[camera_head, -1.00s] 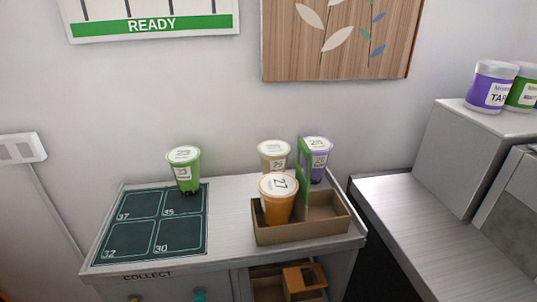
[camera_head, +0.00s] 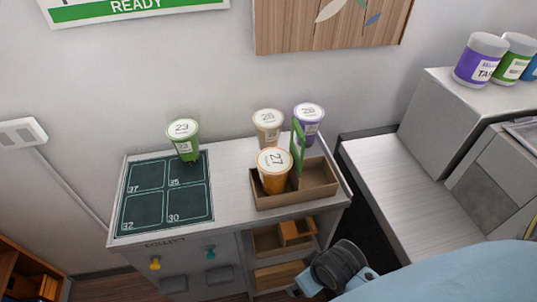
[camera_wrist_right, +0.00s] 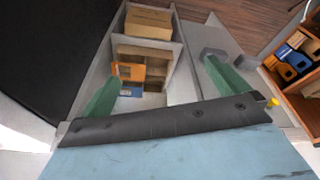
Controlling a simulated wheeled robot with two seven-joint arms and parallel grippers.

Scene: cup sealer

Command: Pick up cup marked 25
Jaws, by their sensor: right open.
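Several lidded cups stand at the counter in the head view. An orange cup (camera_head: 273,180) marked 27 is in a cardboard tray (camera_head: 312,196). A green cup (camera_head: 185,150), apparently 23, stands at the left. My right gripper (camera_wrist_right: 165,72) is open and empty in the right wrist view, its fingers above shelves. My left gripper is not in view.
A grey machine (camera_head: 450,125) with canisters stands at the right. The green divider (camera_head: 298,148) rises beside the orange cup.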

